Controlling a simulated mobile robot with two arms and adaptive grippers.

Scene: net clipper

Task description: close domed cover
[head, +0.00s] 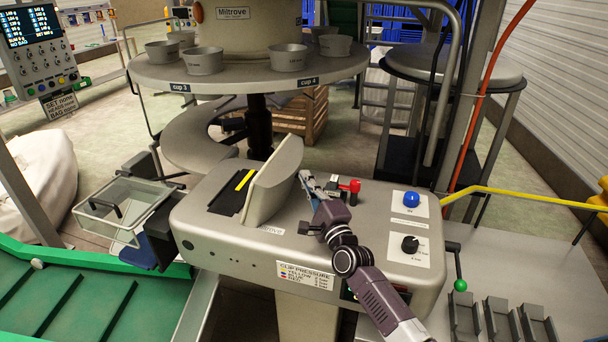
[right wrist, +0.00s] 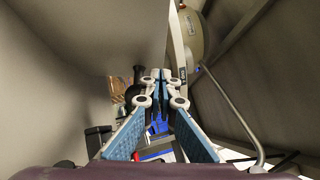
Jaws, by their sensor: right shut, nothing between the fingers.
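The domed cover (head: 274,180) is a grey, rounded lid standing raised and tilted on top of the grey clipper machine (head: 225,243). To its left a dark slot with a yellow strip (head: 245,180) lies uncovered. My right gripper (head: 305,178) is just to the right of the cover, with its fingers shut and nothing between them. In the right wrist view its blue-padded fingers (right wrist: 160,78) meet at the tips, and a large pale surface, apparently the cover (right wrist: 55,75), fills the left side. I cannot tell whether they touch. My left gripper is not in view.
A red-handled lever (head: 354,187), a blue button (head: 411,199) and a black knob (head: 410,244) are on the machine's right part. A round table (head: 245,82) with several metal cups stands behind. A clear box (head: 122,207) is at the left.

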